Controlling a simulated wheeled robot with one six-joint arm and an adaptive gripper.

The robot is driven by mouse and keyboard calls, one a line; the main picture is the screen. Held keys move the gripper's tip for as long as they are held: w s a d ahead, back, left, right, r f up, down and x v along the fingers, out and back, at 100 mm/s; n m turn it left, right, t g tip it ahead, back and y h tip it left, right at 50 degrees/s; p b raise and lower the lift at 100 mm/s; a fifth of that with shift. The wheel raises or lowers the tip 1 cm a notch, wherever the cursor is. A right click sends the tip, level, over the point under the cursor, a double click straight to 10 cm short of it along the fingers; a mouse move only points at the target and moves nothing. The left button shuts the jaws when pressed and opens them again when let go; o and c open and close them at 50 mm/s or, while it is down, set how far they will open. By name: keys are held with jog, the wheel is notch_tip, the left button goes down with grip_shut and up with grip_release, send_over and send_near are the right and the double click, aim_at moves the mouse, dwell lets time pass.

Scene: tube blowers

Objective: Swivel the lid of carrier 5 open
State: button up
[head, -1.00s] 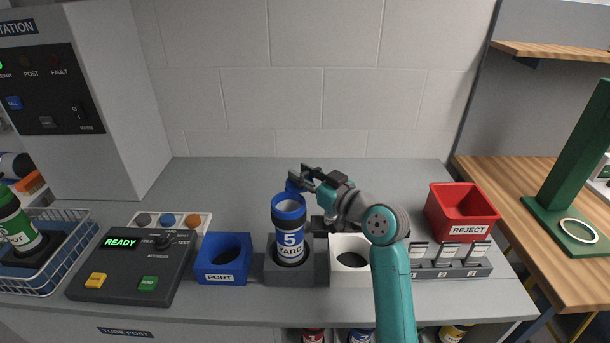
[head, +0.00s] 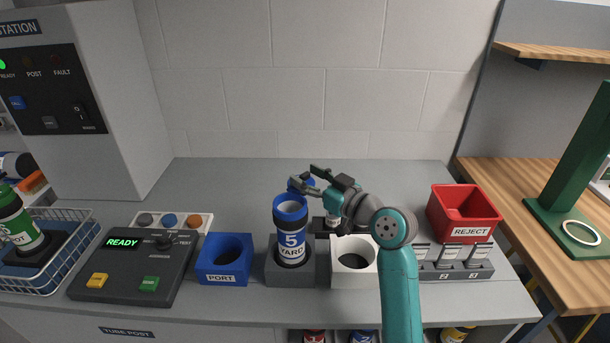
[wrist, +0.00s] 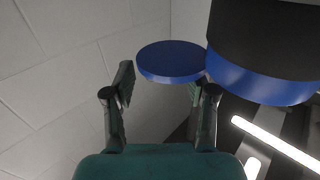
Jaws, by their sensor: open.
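Carrier 5 (head: 291,241) stands upright in a grey holder (head: 291,277) on the counter. In the wrist view the lid (wrist: 171,61) is a blue disc joined at one edge to the blue rim (wrist: 262,80), beside a dark opening. My gripper (head: 303,176) is open at the lid's far side. In the wrist view its fingers (wrist: 160,88) are spread on either side below the lid; contact is unclear.
A blue PORT block (head: 224,271) stands left of the holder. A white holder (head: 352,279) with a round hole stands right of it, below my arm. A red REJECT bin (head: 464,212) and a control box (head: 134,264) reading READY flank the area.

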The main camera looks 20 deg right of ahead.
jog(key=v, duration=1)
jog(key=shift+s+d, duration=0.15)
jog(key=shift+s, duration=0.25)
